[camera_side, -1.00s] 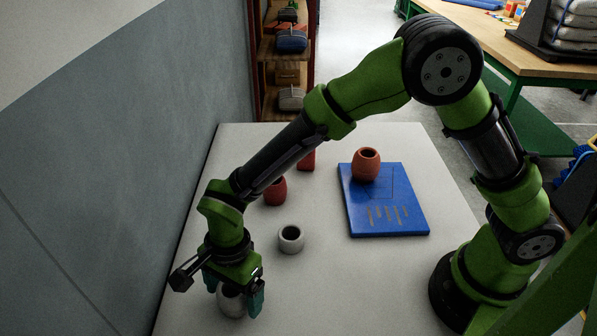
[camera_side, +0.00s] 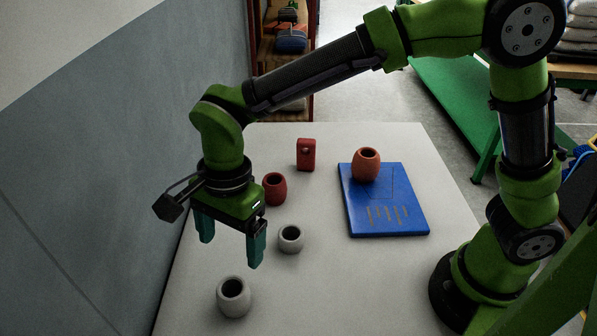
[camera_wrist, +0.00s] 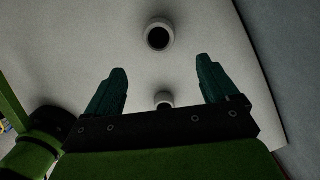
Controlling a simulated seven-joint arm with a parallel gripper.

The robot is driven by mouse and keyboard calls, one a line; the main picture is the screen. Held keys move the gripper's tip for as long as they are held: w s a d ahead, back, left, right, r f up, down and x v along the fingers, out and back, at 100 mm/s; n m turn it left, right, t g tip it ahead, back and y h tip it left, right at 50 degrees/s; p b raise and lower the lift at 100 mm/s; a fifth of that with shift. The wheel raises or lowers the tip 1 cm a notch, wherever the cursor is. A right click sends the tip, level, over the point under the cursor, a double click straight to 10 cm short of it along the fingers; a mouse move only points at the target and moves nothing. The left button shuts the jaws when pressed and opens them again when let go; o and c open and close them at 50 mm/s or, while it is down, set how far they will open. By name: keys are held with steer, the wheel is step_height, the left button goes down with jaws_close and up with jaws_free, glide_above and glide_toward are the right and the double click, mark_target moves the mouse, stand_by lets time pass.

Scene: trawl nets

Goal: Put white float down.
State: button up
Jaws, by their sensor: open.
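A larger white float (camera_side: 234,297) stands upright on the table near its front left, with its dark hole facing up. It also shows in the wrist view (camera_wrist: 159,35), beyond the fingertips. A smaller white float (camera_side: 290,239) stands further back. It shows partly in the wrist view (camera_wrist: 164,98), between the fingers and cut off by the gripper body. My gripper (camera_side: 229,254) is open and empty. It hangs above the table, higher than the larger white float and behind it, apart from both floats. Its two teal fingers are spread wide in the wrist view (camera_wrist: 160,80).
An orange float (camera_side: 366,165) stands on a blue board (camera_side: 400,222). A dark red float (camera_side: 274,190) and a red block (camera_side: 306,154) stand behind the small white float. A grey wall (camera_side: 90,180) runs along the table's left edge.

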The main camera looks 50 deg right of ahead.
steer(key=d+r+n+t+y, duration=0.1)
steer(key=d+r+n+t, duration=0.1)
steer(key=d+r, duration=0.35)
steer(key=d+r+n+t, duration=0.1)
steer(key=d+r+n, duration=0.15)
steer(key=d, duration=0.65)
steer(key=s+d+r+n+t, duration=0.1)
steer(key=s+d+n+t, duration=0.3)
steer(key=d, duration=0.8)
steer(key=s+n, duration=0.2)
steer(key=s, duration=0.2)
steer(key=shift+s+r, duration=0.35)
steer(key=shift+r, duration=0.05)
